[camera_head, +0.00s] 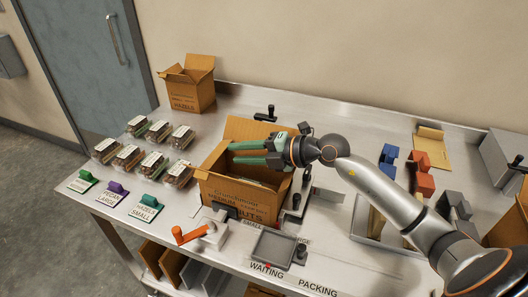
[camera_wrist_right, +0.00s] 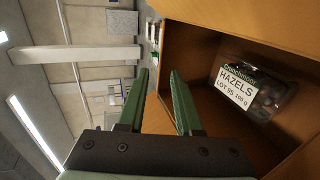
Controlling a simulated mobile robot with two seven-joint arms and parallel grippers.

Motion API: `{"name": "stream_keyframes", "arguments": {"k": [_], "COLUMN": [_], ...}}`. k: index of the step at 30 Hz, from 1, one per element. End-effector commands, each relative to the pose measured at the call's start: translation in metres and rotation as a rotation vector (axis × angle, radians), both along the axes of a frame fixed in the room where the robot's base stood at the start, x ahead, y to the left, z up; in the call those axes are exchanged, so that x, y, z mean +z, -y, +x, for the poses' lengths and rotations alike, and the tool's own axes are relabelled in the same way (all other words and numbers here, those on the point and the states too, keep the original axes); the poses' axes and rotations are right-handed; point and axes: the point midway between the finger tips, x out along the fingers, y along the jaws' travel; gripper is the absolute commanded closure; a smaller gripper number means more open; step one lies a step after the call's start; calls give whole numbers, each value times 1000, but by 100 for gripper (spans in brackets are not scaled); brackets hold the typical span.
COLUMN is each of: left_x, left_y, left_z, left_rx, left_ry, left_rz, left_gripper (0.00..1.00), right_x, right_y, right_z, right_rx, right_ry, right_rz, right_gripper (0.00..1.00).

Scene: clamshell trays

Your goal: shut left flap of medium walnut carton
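The medium carton (camera_head: 240,200) stands open at the middle of the bench, with print on its front that I can only partly read. Its back flap (camera_head: 255,127) stands up. Its left flap (camera_head: 212,156) appears raised at the left side, close to my right gripper's fingertips. My right gripper (camera_head: 231,152) reaches in from the right above the carton's opening. In the right wrist view its two green fingers (camera_wrist_right: 160,72) are apart, with nothing clearly held between them. A clear clamshell labelled HAZELS (camera_wrist_right: 245,85) lies inside the carton. My left gripper is not in view.
Several filled clamshells (camera_head: 127,157) stand left of the carton. A smaller open carton (camera_head: 190,85) stands behind them. An orange-handled device (camera_head: 195,233) and a grey tray (camera_head: 273,250) sit in front. Blue and orange pieces (camera_head: 420,180) stand at the right, near my arm.

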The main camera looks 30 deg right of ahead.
Motion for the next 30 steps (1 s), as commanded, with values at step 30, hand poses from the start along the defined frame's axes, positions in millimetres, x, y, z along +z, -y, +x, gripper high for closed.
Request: {"name": "stream_keyframes", "arguments": {"k": [30], "left_x": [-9], "left_y": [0], "left_z": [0], "left_rx": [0], "left_ry": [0], "left_rz": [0], "left_gripper": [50], "right_x": [25], "right_y": [46], "right_z": [-59], "right_rx": [0], "right_ry": [-6], "right_rz": [2], "right_gripper": [78]}}
